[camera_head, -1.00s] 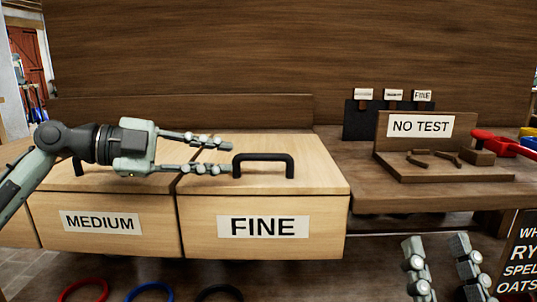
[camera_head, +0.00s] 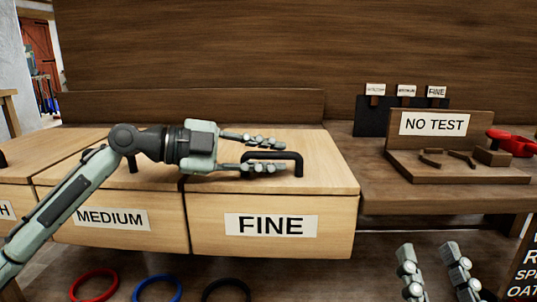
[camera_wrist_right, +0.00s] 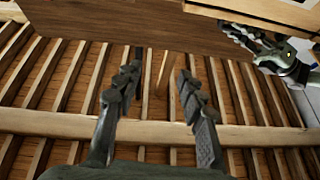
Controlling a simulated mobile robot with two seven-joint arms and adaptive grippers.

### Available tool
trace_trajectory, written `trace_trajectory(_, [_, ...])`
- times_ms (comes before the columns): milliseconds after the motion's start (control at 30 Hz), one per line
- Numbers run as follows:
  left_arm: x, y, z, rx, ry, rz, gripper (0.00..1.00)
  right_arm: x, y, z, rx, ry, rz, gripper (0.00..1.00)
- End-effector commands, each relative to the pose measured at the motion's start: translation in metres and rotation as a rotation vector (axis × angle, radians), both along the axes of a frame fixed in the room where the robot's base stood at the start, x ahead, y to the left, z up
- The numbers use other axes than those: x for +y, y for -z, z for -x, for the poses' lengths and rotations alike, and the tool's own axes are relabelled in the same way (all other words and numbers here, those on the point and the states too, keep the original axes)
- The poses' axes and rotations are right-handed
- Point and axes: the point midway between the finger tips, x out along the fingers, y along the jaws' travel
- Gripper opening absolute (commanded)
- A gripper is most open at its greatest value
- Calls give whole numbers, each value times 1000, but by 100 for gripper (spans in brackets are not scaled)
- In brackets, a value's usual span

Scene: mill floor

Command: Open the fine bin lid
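The fine bin (camera_head: 200,232) is a pale wooden box labelled FINE, and its lid (camera_head: 325,178) lies shut. A black bar handle (camera_head: 297,165) stands on the lid. My left gripper (camera_head: 268,154) is open at the handle, one finger on the far side and one in front of its left part. The front finger hides the handle's left leg, and I cannot tell whether either finger touches it. My right gripper (camera_head: 434,272) is open and empty, low at the right; it also shows open in the right wrist view (camera_wrist_right: 158,82).
The medium bin (camera_head: 80,238) adjoins on the left. A NO TEST stand (camera_head: 445,175) and a red object (camera_head: 515,143) are on the bench to the right. Red (camera_head: 94,285), blue (camera_head: 157,289) and black (camera_head: 226,290) rings show below.

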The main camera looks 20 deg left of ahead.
Motion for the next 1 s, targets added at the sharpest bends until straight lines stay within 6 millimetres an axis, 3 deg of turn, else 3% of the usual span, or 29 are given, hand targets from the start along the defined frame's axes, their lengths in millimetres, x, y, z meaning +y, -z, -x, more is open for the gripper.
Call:
trace_trajectory(67, [0,0,0,0,0,0,20,0,0,0,0,0,0,40])
trace_trajectory(233, [0,0,0,0,0,0,0,0,0,0,0,0,0,40])
trace_trajectory(800, [1,-4,0,7,0,2,0,1,0,-2,18,-1,7,40])
trace_trajectory(1000, [2,-15,-1,31,-1,11,0,5,24,-8,169,-6,64,40])
